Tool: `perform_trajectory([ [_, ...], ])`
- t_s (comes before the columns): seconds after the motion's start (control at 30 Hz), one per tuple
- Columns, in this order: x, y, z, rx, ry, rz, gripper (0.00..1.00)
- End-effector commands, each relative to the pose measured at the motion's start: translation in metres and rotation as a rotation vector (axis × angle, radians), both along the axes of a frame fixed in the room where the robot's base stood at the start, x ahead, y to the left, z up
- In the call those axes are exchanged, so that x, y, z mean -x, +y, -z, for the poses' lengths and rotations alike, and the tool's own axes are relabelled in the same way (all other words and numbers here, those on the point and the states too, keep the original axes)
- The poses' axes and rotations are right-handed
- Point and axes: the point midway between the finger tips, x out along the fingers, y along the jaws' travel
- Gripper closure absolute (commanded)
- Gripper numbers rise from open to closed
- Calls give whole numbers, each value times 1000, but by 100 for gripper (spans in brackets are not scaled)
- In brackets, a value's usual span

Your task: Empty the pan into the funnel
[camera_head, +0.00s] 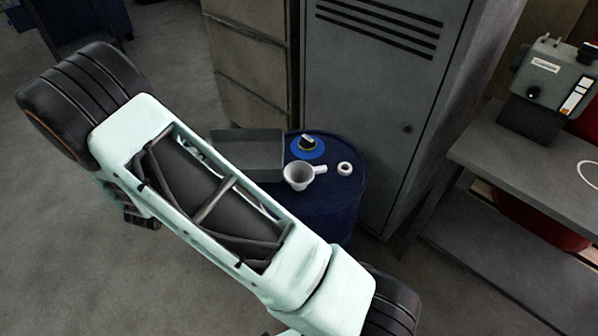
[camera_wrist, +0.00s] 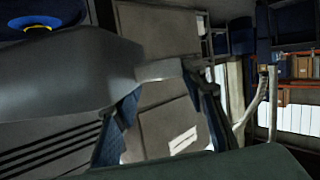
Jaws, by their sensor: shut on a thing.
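The grey rectangular pan (camera_head: 262,146) is beside the funnel, at the left edge of the drum top in the head view. Its grey wall (camera_wrist: 65,85) fills the left of the wrist view. My gripper (camera_wrist: 162,72) is shut on the pan at its near end; in the head view my arm hides the grip. The pale funnel (camera_head: 297,176), with a side handle, sits on the drum just right of the pan. I see no contents in the pan, and cannot tell its exact tilt or whether it touches the drum.
The blue drum (camera_head: 335,205) also bears a blue disc with a dark knob (camera_head: 307,145) and a small white ring (camera_head: 344,168). A grey locker (camera_head: 365,100) stands close behind. A metal bench (camera_head: 520,185) is at the right. Open floor (camera_head: 60,240) lies left.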

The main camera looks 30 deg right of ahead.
Motion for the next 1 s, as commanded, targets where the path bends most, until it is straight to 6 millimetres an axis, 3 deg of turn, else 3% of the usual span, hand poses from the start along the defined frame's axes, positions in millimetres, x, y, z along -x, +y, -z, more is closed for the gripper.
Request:
perform_trajectory([
  [0.6, -34, 73, -20, -1, -2, -2, 100],
  [1.0, -37, 80, -21, 0, -2, -2, 100],
])
